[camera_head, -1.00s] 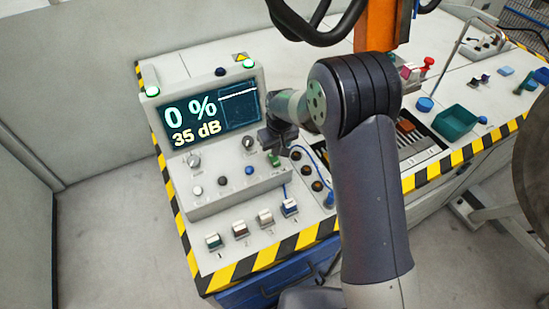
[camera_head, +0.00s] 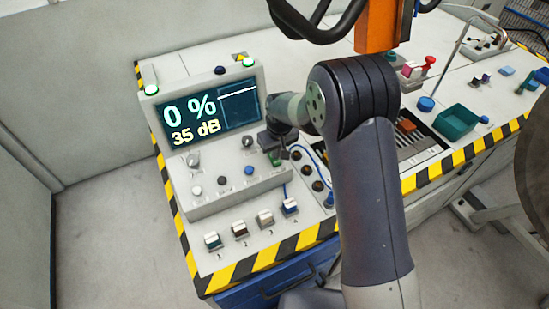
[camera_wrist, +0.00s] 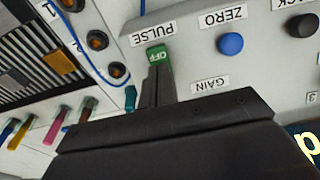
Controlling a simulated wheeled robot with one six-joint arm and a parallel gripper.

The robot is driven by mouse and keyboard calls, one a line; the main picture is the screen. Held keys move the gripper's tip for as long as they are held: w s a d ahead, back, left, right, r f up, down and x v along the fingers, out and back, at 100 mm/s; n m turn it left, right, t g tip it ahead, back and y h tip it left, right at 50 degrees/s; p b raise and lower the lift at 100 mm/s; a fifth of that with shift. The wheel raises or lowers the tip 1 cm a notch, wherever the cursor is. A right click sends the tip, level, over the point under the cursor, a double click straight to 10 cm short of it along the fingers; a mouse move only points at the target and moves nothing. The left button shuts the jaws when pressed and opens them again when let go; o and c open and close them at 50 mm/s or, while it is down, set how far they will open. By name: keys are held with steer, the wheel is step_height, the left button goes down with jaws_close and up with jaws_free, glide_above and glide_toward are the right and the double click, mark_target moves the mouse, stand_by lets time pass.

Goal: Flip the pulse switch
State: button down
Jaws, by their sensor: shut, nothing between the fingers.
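The pulse switch (camera_wrist: 158,54) is a green rocker marked OFF, below the PULSE label (camera_wrist: 153,33) in the wrist view. It also shows as a small green piece on the sloped console in the head view (camera_head: 275,159). My gripper (camera_wrist: 160,72) is shut and empty. Its fingertips are at the near end of the switch and hide part of it; I cannot tell whether they touch. In the head view my gripper (camera_head: 273,145) is just above the switch, at the console's right side. The console display (camera_head: 210,119) reads 0 % and 35 dB.
A blue ZERO button (camera_wrist: 230,44) and a black knob (camera_wrist: 302,25) sit beside the switch. Sockets (camera_wrist: 118,70) with a blue cable are on the other side. Several rocker switches (camera_head: 265,218) line the front. A green tray (camera_head: 456,122) stands at right.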

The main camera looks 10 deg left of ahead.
mark_target(276, 161)
steer(key=shift+f+b, duration=0.6)
steer(key=shift+f, duration=0.2)
stand_by(0.4)
steer(key=shift+r+p, duration=1.9)
steer(key=shift+r, duration=1.65)
steer(key=shift+f+b, duration=1.95)
steer(key=shift+f, duration=1.65)
steer(key=shift+r, duration=0.1)
step_height(276, 161, up, 9)
steer(key=p, duration=0.6)
steer(key=shift+r, duration=0.15)
